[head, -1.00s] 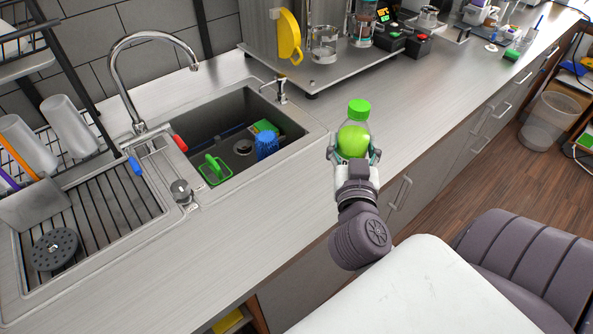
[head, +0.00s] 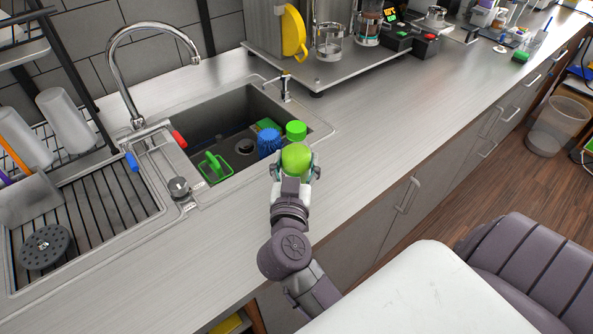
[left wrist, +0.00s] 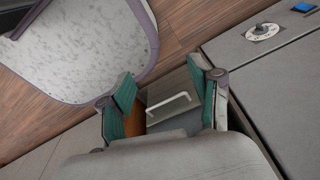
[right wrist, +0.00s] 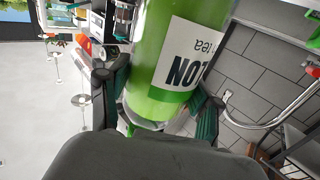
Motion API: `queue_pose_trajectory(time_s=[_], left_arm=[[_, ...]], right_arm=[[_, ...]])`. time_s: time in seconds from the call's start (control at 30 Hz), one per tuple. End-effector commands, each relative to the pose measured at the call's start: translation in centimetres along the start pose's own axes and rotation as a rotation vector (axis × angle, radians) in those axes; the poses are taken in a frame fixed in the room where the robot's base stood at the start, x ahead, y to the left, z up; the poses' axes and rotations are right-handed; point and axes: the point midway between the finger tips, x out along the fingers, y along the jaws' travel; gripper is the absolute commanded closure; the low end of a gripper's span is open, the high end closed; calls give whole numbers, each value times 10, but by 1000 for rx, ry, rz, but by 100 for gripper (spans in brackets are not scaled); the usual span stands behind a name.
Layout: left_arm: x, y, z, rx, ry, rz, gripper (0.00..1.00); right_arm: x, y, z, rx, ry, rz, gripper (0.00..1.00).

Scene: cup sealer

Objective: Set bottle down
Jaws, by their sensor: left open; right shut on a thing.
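A green bottle (head: 296,158) with a bright green cap (head: 296,130) is held in my right gripper (head: 294,172), in front of the sink's right front edge in the head view. The bottle tilts away toward the sink. In the right wrist view the bottle (right wrist: 176,60) fills the space between the fingers (right wrist: 160,105), with part of a white label showing. I cannot tell whether its base touches the counter (head: 385,120). My left gripper (left wrist: 165,95) is open and empty, with a cabinet handle visible beyond it in the left wrist view.
The sink basin (head: 200,128) holds a green-handled tool (head: 215,167) and a blue brush (head: 269,143). A faucet (head: 125,75) stands behind it. A drying rack (head: 90,200) is at left. The counter right of the sink is clear up to the raised metal platform (head: 350,68).

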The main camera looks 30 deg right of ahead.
Motion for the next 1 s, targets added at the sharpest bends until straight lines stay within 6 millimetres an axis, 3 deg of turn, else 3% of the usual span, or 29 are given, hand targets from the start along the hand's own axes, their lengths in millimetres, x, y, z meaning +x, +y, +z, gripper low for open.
queue_pose_trajectory(time_s=[0.03, 0.17, 0.57, 0.6, 0.73, 1.0], left_arm=[[4, 0, 2, 1, -4, 0, 37], [6, -1, 11, 2, -17, -1, 37], [3, -5, 24, 6, -36, -6, 37], [4, -5, 24, 6, -36, -6, 37], [4, -5, 23, 6, -35, -6, 37], [4, -6, 20, 5, -31, -7, 37]], right_arm=[[0, 0, 11, -6, 1, -1, 89], [0, 0, 23, -2, 2, 0, 89], [0, 1, 26, -1, 2, 0, 89], [0, 1, 28, -1, 0, 1, 29], [0, 1, 27, -1, 0, 1, 11], [0, 1, 27, -1, 0, 1, 11]])
